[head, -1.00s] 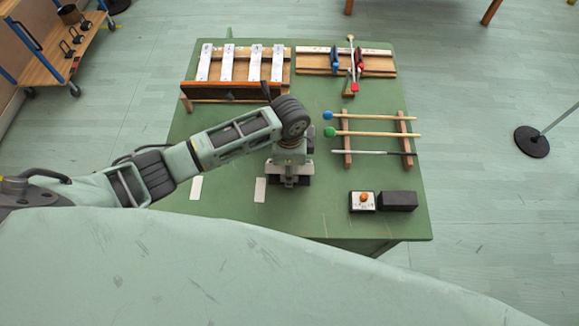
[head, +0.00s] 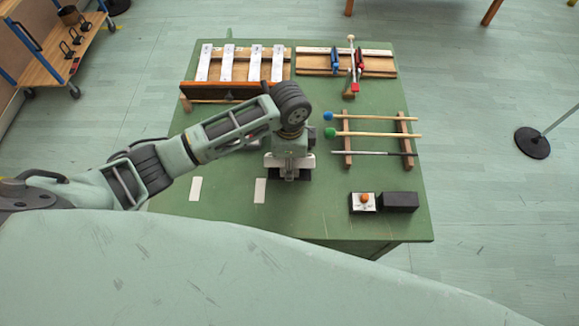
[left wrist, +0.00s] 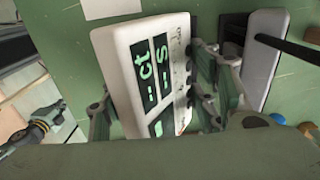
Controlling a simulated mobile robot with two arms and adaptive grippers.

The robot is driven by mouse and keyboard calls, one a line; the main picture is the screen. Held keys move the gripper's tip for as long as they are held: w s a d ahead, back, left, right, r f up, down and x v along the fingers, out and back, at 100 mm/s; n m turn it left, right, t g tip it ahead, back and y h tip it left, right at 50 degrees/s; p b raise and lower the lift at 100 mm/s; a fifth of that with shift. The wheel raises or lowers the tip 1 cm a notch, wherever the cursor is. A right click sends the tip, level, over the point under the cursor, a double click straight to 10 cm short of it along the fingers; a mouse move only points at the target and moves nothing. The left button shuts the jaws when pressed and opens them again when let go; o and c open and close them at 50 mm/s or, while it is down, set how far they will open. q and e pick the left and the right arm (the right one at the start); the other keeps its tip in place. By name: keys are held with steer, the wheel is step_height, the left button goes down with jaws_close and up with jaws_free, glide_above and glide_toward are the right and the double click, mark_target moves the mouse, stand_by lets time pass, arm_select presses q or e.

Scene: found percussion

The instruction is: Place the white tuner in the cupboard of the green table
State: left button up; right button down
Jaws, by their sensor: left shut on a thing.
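The white tuner (left wrist: 128,62), with dark display panels and pale green characters, lies between the fingers of my left gripper (left wrist: 165,105) in the left wrist view. The gripper is shut on it. In the head view my left gripper (head: 289,176) points down over the middle of the green table (head: 310,222); the arm and gripper hide the tuner there. The height of the tuner above the tabletop cannot be told. The table's cupboard opening is not visible from above. My right gripper is not in view.
A grey-white device (left wrist: 264,45) sits beside the tuner.

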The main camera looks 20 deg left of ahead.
arm_select(q)
steer(key=s+d+r+b, duration=0.2)
steer(key=d+r, duration=0.5)
steer(key=d, duration=0.4)
step_height(320, 180, up, 4)
steer(key=n, duration=0.4)
glide_above(313, 163)
steer(key=shift+r, duration=0.15)
steer(key=a+r+n, duration=0.1)
steer(key=a, duration=0.1)
steer(key=s+a+r+n, duration=0.1)
steer(key=a+r+n, duration=0.1)
steer(key=shift+a+r, duration=0.2)
steer(key=shift+r, duration=0.05)
steer(key=s+a+r+n, duration=0.6)
steer(key=a+n, duration=0.1)
steer(key=shift+s+a+n, duration=0.4)
steer(key=shift+d, duration=0.1)
steer(key=shift+w, duration=0.1)
